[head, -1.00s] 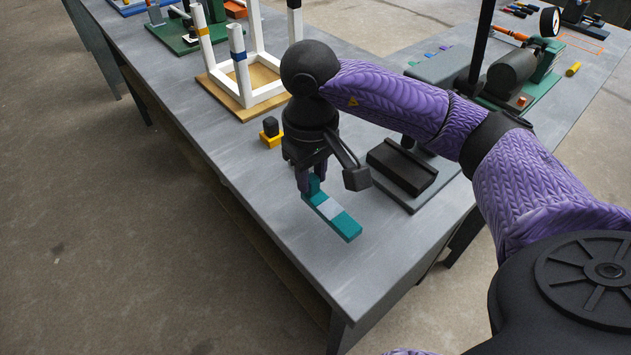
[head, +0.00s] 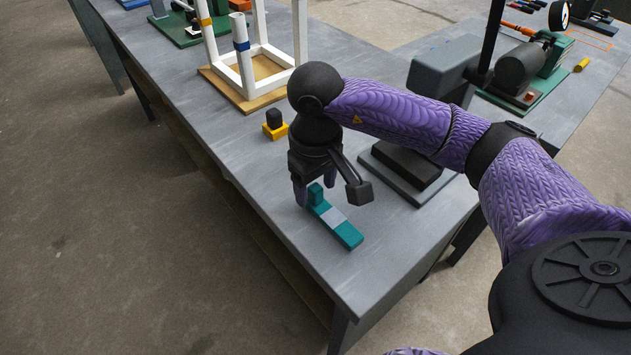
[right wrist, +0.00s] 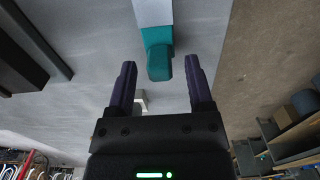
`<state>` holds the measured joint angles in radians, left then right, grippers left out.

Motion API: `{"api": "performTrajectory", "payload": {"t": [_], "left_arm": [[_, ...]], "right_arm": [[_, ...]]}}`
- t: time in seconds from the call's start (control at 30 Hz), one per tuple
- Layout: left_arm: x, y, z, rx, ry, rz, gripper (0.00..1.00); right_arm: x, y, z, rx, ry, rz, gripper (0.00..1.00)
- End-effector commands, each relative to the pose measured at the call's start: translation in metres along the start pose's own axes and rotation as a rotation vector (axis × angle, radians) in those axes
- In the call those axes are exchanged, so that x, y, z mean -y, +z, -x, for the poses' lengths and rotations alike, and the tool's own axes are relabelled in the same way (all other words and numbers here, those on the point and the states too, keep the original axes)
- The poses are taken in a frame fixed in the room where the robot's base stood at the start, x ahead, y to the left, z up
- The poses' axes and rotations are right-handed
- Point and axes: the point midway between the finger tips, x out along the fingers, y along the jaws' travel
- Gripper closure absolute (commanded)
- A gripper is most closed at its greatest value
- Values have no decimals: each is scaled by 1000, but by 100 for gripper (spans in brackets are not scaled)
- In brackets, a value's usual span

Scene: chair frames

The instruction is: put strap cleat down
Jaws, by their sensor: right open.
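The strap cleat (head: 334,219) is a teal bar with a pale grey middle band and a raised teal block at its far end. It lies flat on the grey table (head: 285,225) near the front corner. My right gripper (head: 315,193) is at the cleat's raised end, pointing down. In the right wrist view its two purple fingers (right wrist: 160,85) are spread, with the teal end block (right wrist: 157,58) between and just beyond their tips, a gap on each side. The cleat's far part runs out of that view. My left gripper is not in view.
A yellow block with a black knob (head: 274,125) stands behind the gripper. A black block on a grey plate (head: 408,170) lies to the right. A white chair frame (head: 245,65) stands on a wooden board further back. The table edge (head: 250,205) is close on the left.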

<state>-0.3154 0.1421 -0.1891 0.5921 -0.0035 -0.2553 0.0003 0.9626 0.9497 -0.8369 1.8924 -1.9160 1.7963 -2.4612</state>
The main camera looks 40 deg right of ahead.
Motion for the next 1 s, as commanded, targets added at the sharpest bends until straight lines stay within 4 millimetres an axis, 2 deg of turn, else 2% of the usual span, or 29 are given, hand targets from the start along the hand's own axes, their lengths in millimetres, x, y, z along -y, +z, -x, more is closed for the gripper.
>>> {"api": "performTrajectory", "payload": {"t": [0.13,0.3,0.4,0.5,0.63,1.0], "left_arm": [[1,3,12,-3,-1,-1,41],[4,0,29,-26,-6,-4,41],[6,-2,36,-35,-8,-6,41],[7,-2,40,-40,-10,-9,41],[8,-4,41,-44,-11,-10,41],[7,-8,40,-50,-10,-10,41]], "right_arm": [[0,-1,25,-7,-1,0,33],[0,-1,77,-8,0,0,33],[0,-1,101,-7,-1,0,33],[0,0,116,-5,-1,-1,33],[0,0,124,-1,0,0,33],[0,0,123,0,0,0,33]]}}
